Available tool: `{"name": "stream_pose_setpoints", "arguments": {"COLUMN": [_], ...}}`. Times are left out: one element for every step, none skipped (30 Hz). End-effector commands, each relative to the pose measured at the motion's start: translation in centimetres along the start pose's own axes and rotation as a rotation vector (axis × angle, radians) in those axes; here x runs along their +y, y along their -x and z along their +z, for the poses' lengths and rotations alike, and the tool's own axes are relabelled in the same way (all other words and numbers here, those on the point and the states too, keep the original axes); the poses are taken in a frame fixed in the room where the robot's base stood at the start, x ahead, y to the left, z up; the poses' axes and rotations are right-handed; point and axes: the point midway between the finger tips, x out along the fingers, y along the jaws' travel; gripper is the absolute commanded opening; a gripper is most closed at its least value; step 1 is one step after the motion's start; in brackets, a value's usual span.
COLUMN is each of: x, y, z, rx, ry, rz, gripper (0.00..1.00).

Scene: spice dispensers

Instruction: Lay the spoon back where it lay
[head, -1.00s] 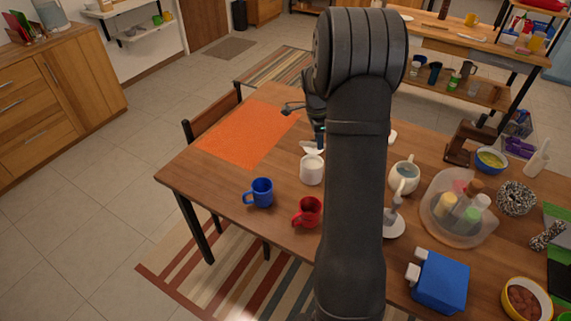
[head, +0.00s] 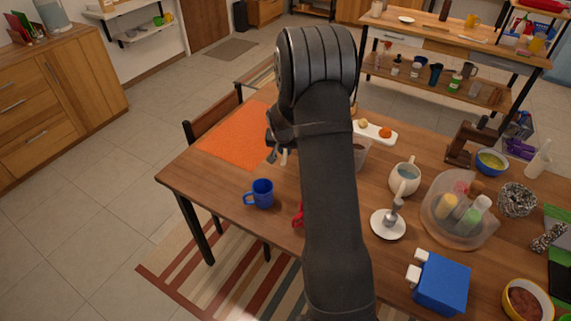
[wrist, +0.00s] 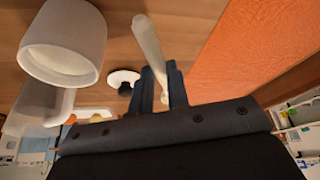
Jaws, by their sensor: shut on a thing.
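My gripper (wrist: 164,90) is shut on a pale, slender spoon (wrist: 148,45), which sticks out beyond the fingertips in the wrist view. The far end of the spoon is partly hidden by the fingers. In the head view my gripper (head: 276,148) is above the table near the right side of the orange mat (head: 232,140); a small pale bit shows below it. In the wrist view the orange mat (wrist: 255,45) lies to the right of the spoon, and a white cup (wrist: 65,45) stands to the left.
A small white disc with a dark centre (wrist: 123,80) lies beyond the fingers. A blue mug (head: 260,193) stands in front of the mat; the red mug (head: 298,215) is mostly hidden by my arm.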

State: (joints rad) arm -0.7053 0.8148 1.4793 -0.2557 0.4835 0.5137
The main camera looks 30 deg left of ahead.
Motion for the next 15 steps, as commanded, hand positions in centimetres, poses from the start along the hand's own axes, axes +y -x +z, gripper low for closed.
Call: {"name": "stream_pose_setpoints", "arguments": {"x": [0.0, 0.0, 0.0, 0.0, 0.0, 0.0, 0.0, 0.0, 0.0, 0.0, 0.0, 0.0, 0.0, 0.1, 0.0], "y": [-1.0, -1.4, -1.9, -2.2, -2.4, -2.6, -2.8, -2.9, -3.3, -3.6, -4.0, -4.5, -5.0, -5.4, -5.8], "z": [0.5, 0.6, 0.9, 0.9, 1.0, 1.1, 1.1, 1.2, 1.4, 1.6, 1.7, 1.9, 2.1, 2.3, 2.5], "rx": [-0.003, -0.002, -0.003, -0.003, -0.001, 0.0, 0.0, -0.001, -0.002, -0.003, -0.004, -0.003, -0.003, -0.004, -0.003], "ry": [0.0, 0.0, -0.001, -0.001, -0.001, -0.001, -0.002, -0.001, -0.001, -0.001, -0.002, -0.003, -0.003, -0.002, -0.001], "rz": [0.001, 0.0, 0.0, 0.001, 0.001, 0.0, 0.0, 0.0, 0.001, 0.001, 0.001, 0.001, 0.001, 0.001, 0.001], "gripper": [0.0, 0.0, 0.0, 0.0, 0.0, 0.0, 0.0, 0.0, 0.0, 0.0, 0.0, 0.0, 0.0, 0.0, 0.0]}}
